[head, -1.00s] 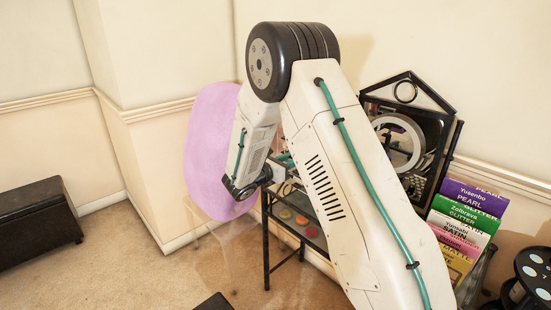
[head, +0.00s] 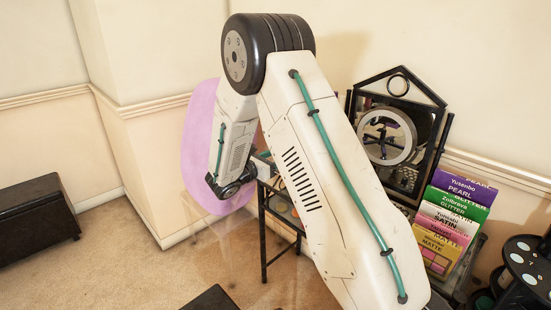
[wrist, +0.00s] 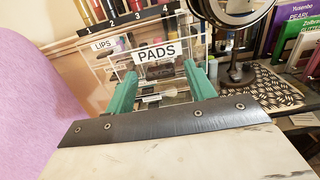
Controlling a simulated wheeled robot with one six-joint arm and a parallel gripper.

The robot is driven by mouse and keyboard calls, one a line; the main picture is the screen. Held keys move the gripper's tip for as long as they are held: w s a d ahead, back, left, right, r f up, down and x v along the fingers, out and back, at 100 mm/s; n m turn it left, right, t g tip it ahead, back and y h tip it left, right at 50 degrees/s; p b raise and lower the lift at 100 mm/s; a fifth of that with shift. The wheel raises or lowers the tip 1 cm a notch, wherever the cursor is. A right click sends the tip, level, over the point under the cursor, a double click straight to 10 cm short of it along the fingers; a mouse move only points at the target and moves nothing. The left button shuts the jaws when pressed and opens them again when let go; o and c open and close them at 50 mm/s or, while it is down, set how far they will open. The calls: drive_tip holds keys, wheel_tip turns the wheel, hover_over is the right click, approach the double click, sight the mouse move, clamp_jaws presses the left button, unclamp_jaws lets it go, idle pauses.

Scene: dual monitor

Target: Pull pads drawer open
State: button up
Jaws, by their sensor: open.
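The pads drawer shows in the wrist view as a clear front with a white "PADS" label (wrist: 156,52), part of a see-through organizer. My gripper (wrist: 162,88) is open, with its two green fingers apart in front of and below the label, one toward each side of it. No drawer part is visibly clamped between them, and I cannot tell whether the fingers touch the front. In the head view my arm hides most of the organizer and the gripper.
A round mirror on a stand (wrist: 238,45) is right of the organizer. A pink chair back (head: 200,145) is close on the left. A black-framed mirror (head: 398,135) and colourful palette boxes (head: 455,222) are to the right. A dark bench (head: 35,220) stands far left.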

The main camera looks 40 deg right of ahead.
drive_tip(key=s+a, duration=0.1)
drive_tip(key=a, duration=0.6)
drive_tip(key=shift+a, duration=0.35)
drive_tip(key=s+a+r+m+g+y, duration=0.15)
drive_tip(key=s+m+g+y, duration=0.7)
drive_tip(key=s, duration=0.95)
drive_tip(key=s+a+r+m+t+y, duration=0.3)
drive_tip(key=s+a+r+m+y, duration=0.1)
drive_tip(key=s, duration=0.5)
drive_tip(key=s+a+r+m+t+y, duration=0.4)
drive_tip(key=s+a+r+m, duration=0.3)
drive_tip(key=s, duration=0.2)
drive_tip(key=shift+s+a+y, duration=0.35)
drive_tip(key=shift+s+y, duration=0.05)
drive_tip(key=shift+y, duration=0.25)
